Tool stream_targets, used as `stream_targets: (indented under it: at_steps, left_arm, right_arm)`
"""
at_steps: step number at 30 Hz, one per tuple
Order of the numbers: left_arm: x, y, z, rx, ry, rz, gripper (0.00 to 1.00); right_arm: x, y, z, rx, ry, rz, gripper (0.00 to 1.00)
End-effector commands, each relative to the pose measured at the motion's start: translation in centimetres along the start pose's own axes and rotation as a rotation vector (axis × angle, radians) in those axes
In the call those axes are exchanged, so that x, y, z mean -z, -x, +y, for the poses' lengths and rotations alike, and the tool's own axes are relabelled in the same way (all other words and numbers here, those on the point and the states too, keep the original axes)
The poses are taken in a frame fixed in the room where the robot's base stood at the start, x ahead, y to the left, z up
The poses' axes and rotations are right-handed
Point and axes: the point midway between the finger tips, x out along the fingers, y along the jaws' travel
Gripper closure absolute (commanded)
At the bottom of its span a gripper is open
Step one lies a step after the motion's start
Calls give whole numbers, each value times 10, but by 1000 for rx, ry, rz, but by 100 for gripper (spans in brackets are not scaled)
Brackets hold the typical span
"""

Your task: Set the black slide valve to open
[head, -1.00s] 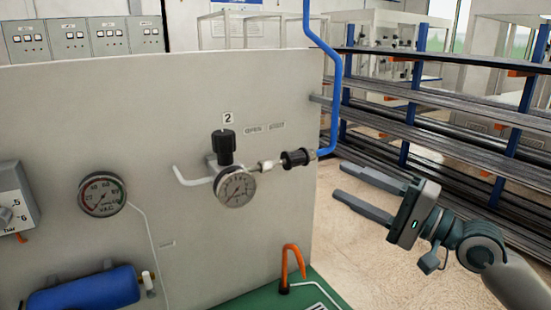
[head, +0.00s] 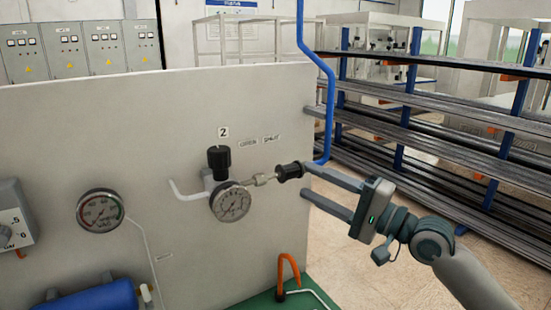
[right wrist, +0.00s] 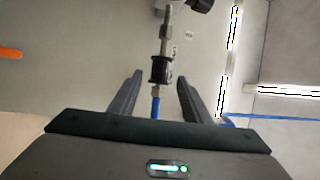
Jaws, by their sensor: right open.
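The black slide valve (head: 289,172) is a small dark sleeve in the line between a metal fitting and the blue hose, in front of the grey panel. Two small label plates, seemingly OPEN (head: 248,142) and SHUT (head: 271,138), sit above it. My right gripper (head: 306,180) is open and empty just right of the valve, fingers pointing at it. In the right wrist view the valve (right wrist: 161,70) lies centred between the lines of the two fingers (right wrist: 160,79), around the level of their tips; I cannot see contact. My left gripper is not in view.
A round gauge (head: 231,202) and a black knob (head: 219,159) under a "2" label are left of the valve. The blue hose (head: 328,110) rises beside the panel's right edge. Racks (head: 430,110) stand behind.

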Motion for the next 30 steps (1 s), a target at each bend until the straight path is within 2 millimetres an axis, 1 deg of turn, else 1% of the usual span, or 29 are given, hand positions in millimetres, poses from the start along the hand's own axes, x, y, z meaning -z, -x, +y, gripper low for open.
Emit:
stream_targets:
  at_steps: [1, 9, 15, 21, 30]
  left_arm:
    - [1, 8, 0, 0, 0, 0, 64]
    - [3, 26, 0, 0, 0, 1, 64]
    - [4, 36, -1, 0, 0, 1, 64]
    - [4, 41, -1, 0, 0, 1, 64]
    - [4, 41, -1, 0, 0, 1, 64]
  right_arm:
    - [0, -11, -4, 1, -1, 0, 56]
    - [0, -60, -4, 1, -1, -1, 56]
    - [0, -89, -3, 1, 1, 0, 56]
    - [1, -105, -1, -1, 1, 1, 56]
    - [0, -108, 0, 0, 1, 1, 56]
